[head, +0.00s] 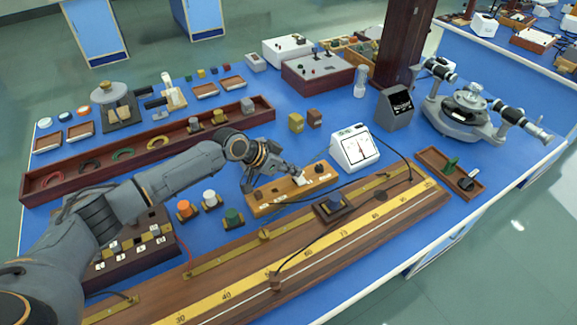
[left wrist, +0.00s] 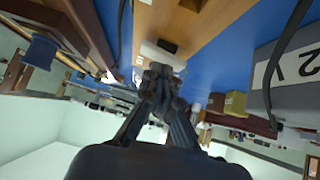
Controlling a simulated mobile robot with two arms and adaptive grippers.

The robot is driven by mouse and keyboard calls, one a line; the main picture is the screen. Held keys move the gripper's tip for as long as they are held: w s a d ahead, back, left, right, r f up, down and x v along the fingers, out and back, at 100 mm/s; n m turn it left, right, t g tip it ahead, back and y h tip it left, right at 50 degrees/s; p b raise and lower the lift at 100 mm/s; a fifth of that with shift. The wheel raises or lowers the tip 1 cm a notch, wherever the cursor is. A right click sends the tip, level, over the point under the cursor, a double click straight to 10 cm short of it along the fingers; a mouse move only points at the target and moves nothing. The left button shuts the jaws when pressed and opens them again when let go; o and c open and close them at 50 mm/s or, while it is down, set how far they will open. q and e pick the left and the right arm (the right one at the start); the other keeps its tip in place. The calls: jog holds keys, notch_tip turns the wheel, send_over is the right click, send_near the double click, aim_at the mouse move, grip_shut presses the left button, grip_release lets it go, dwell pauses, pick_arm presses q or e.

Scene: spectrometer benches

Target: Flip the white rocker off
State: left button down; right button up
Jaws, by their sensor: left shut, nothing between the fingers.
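The white rocker (head: 300,177) sits on a light wooden base (head: 274,199) in the middle of the bench. Its tilt is too small to tell in the head view. My left gripper (head: 294,171) is shut and empty, with its fingertips right at the rocker; I cannot tell whether they touch it. In the left wrist view my shut left fingertips (left wrist: 160,72) are just below the pale rocker (left wrist: 161,52), which they partly cover, on the wooden base (left wrist: 200,24). My right gripper is in neither view.
A white meter (head: 353,149) stands right of the base. A long wooden board with a yellow scale (head: 310,250) lies in front. Small orange and white-topped pieces (head: 184,209) stand to the left. Two small blocks (head: 296,122) stand behind, with bare blue bench around them.

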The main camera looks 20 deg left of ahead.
pick_arm(q)
jog(key=shift+d+r+p, duration=0.1)
jog(key=shift+r+p, duration=0.3)
jog(key=shift+r, duration=0.2)
jog(key=r+p, duration=0.3)
jog(key=shift+s+r, duration=0.25)
jog(key=shift+s, duration=0.1)
jog(key=s+b+v, duration=0.1)
jog(key=b+v, duration=0.1)
jog(key=v, duration=0.7)
jog(key=shift+d, duration=0.3)
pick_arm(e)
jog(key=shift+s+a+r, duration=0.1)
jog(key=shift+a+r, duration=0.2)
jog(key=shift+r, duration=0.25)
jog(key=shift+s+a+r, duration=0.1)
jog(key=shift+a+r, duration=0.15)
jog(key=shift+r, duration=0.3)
pick_arm(q)
jog(key=shift+s+f, duration=0.1)
jog(key=shift+s, duration=0.05)
